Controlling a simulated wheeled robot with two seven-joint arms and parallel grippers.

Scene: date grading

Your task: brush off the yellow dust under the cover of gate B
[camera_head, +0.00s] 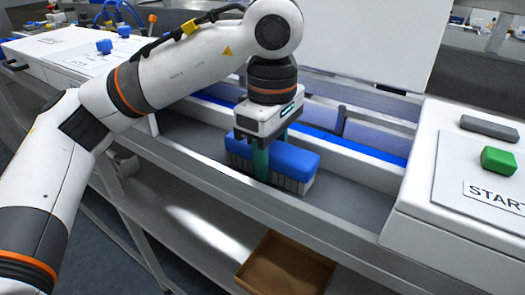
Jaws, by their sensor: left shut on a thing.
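My left gripper (262,160) points down into the long grey trough in front of the blue belt line. It is shut on a blue brush (290,158), with its fingers on the brush's blue back. The brush's grey bristles (291,184) face down, at or close to the trough floor; I cannot tell whether they touch. No yellow dust shows. I cannot tell which part is gate B or its cover. My right gripper is not in view.
A white console (455,180) with a green button (500,160) and a START label stands at the right. A brown open box (286,265) is on the lower shelf. A white panel (360,40) rises behind the line. The trough (345,208) right of the brush is clear.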

